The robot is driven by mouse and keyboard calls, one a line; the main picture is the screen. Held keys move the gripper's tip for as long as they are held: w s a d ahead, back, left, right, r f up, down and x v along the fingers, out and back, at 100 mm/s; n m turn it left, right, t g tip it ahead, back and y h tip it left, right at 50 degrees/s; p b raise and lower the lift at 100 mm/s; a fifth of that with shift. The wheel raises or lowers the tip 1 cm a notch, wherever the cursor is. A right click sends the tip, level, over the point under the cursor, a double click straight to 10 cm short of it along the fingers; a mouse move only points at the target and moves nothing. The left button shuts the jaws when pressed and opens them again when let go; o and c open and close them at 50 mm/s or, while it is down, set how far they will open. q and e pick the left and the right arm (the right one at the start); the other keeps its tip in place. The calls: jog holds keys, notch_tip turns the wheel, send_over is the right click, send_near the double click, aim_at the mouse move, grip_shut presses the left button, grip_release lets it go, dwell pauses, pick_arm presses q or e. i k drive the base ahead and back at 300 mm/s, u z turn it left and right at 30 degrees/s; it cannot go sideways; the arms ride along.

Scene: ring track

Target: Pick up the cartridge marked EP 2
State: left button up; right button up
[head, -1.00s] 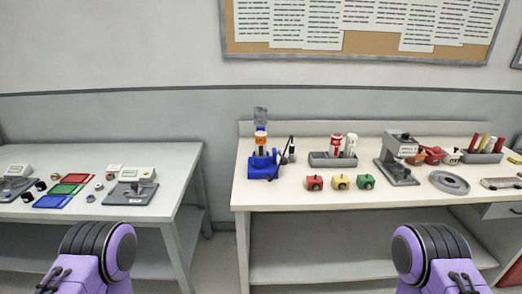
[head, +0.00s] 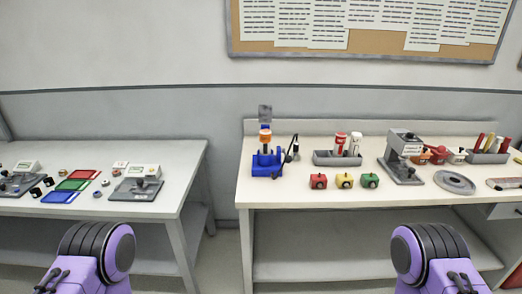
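A red-and-white cartridge (head: 340,142) and a white cartridge (head: 354,144) stand upright in a grey holder (head: 337,161) on the right workbench (head: 285,200). Their lettering is too small to read, so I cannot tell which one, if either, is marked EP 2. Their lower ends are hidden in the holder. Purple and black links of my arms show at the lower left and lower right. Neither of my grippers is in view, and both cartridges are well away from the visible arm links.
A blue stand (head: 266,163) with an orange part is left of the holder. A grey press (head: 402,158) stands to the right. A floor gap separates the left table (head: 170,190).

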aim_at(265, 135)
jog(key=u, duration=0.35)
jog(key=k, duration=0.5)
jog(key=u, duration=0.5)
jog(key=i, duration=0.95)
jog(key=z, duration=0.45)
